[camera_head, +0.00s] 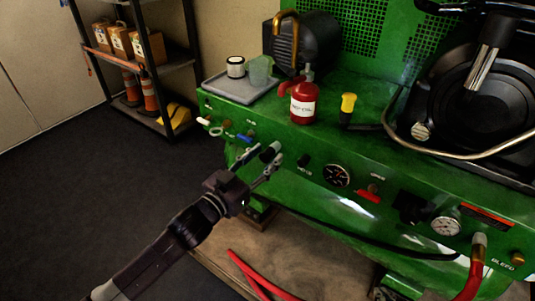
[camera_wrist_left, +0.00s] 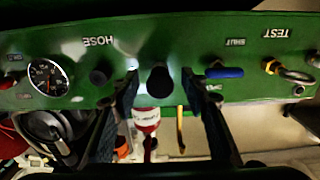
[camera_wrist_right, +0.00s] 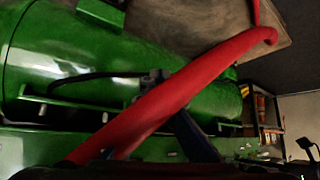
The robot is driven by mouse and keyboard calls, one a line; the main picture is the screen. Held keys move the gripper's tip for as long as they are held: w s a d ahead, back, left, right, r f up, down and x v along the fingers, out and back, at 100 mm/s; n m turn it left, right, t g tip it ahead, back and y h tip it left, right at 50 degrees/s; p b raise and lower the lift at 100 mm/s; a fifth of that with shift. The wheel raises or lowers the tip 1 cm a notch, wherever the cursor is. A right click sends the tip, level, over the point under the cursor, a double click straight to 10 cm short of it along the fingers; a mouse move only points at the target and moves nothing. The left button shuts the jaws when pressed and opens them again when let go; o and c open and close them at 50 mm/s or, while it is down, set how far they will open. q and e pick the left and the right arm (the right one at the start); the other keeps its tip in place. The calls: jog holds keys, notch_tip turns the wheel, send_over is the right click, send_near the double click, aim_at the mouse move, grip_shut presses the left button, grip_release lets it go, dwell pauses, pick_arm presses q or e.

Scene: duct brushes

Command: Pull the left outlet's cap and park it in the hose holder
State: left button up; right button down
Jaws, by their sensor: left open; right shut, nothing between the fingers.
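My left gripper (camera_head: 258,160) is open in front of the green panel, with its fingers on either side of a black cap (camera_head: 268,151). In the left wrist view the cap (camera_wrist_left: 159,79) stands between the two fingers (camera_wrist_left: 160,85), with gaps visible on both sides. A smaller dark round piece (camera_head: 303,160) sits by the HOSE label, right of the cap; it also shows in the left wrist view (camera_wrist_left: 101,75). My right gripper (camera_wrist_right: 175,115) is shut, partly hidden behind a red hose (camera_wrist_right: 185,85) in the right wrist view; it does not show in the head view.
A blue lever (camera_head: 244,139) is beside the left finger. Gauges (camera_head: 337,175) and a red hose (camera_head: 474,272) are farther right on the panel. A red bottle (camera_head: 304,100), yellow-topped piece (camera_head: 348,103) and grey tray (camera_head: 232,92) stand on top. A shelf (camera_head: 160,65) stands at back left.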

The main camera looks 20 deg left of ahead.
jog(key=shift+s+d+f+g, duration=0.2)
jog(key=shift+s+f+g, duration=0.1)
jog(key=shift+s, duration=0.25)
jog(key=shift+s+d+f+g, duration=0.2)
jog(key=shift+s+f, duration=0.1)
jog(key=shift+s, duration=0.2)
jog(key=shift+s+f, duration=0.1)
jog(key=shift+s, duration=0.1)
dwell(0.4)
pick_arm(q)
jog(key=shift+p, duration=0.35)
pick_arm(e)
jog(key=shift+s+d+f+g+h, duration=0.2)
jog(key=shift+s+f+g, duration=0.1)
jog(key=shift+s, duration=0.2)
jog(key=shift+s+d+f+g+h, duration=0.15)
jog(key=shift+s+f+g, duration=0.15)
jog(key=shift+s, duration=0.25)
jog(key=shift+s+d+f+g+h, duration=0.1)
jog(key=shift+s+d+f+g, duration=0.15)
jog(key=shift+s, duration=0.25)
jog(key=shift+s, duration=0.15)
pick_arm(q)
grip_shut()
